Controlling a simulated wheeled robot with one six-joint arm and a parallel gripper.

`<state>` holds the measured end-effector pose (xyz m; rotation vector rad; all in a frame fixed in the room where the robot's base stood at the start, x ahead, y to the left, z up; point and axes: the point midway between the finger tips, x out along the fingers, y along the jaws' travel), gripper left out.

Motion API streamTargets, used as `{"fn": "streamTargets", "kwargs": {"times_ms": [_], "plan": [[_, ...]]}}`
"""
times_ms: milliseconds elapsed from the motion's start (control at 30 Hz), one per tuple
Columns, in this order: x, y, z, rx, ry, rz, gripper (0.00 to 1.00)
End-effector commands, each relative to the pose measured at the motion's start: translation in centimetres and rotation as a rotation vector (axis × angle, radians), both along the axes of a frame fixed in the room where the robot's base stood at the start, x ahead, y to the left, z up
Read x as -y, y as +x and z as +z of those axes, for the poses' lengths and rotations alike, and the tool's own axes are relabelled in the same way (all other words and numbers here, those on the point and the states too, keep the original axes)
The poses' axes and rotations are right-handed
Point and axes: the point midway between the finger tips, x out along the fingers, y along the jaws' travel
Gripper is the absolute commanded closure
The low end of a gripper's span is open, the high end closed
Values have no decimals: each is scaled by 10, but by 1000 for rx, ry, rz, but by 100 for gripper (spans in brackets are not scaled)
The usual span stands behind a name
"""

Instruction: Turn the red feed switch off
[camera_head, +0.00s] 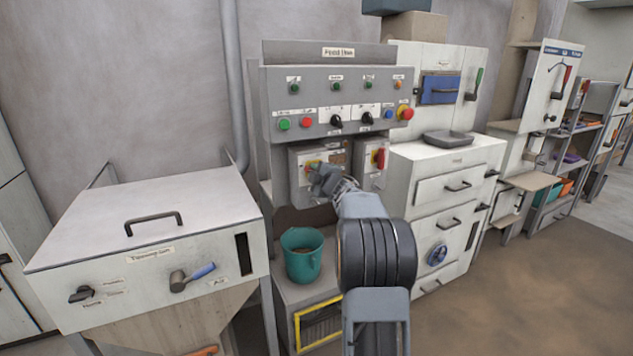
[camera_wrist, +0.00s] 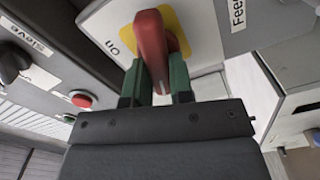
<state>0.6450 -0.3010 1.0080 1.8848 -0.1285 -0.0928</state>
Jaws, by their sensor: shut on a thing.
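The red feed switch (camera_wrist: 150,40) is a red handle on a yellow plate (camera_wrist: 178,27), on a pale box with a "Feed" label (camera_wrist: 237,12). An "ON" label (camera_wrist: 114,46) sits beside the plate. My gripper (camera_wrist: 157,82) is shut on the red handle, a green-tipped finger on each side. In the head view my gripper (camera_head: 321,180) is at the left of two switch boxes under the button panel and hides much of the switch. The handle's exact angle is hard to tell there.
Above is a panel (camera_head: 325,85) of buttons and knobs. Below stands a teal bucket (camera_head: 302,262). A grey hopper (camera_head: 150,215) is left, a white drawer cabinet (camera_head: 420,165) right. Open floor (camera_head: 510,270) is at the right.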

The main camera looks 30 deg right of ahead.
Motion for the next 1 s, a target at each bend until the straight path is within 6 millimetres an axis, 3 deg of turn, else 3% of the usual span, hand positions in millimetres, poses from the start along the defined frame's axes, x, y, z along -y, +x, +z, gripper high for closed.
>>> {"fn": "streamTargets", "kwargs": {"times_ms": [500,1000], "plan": [[0,0,-3,-37,-288,-1,100],[0,0,-3,-45,-334,-1,100]]}}
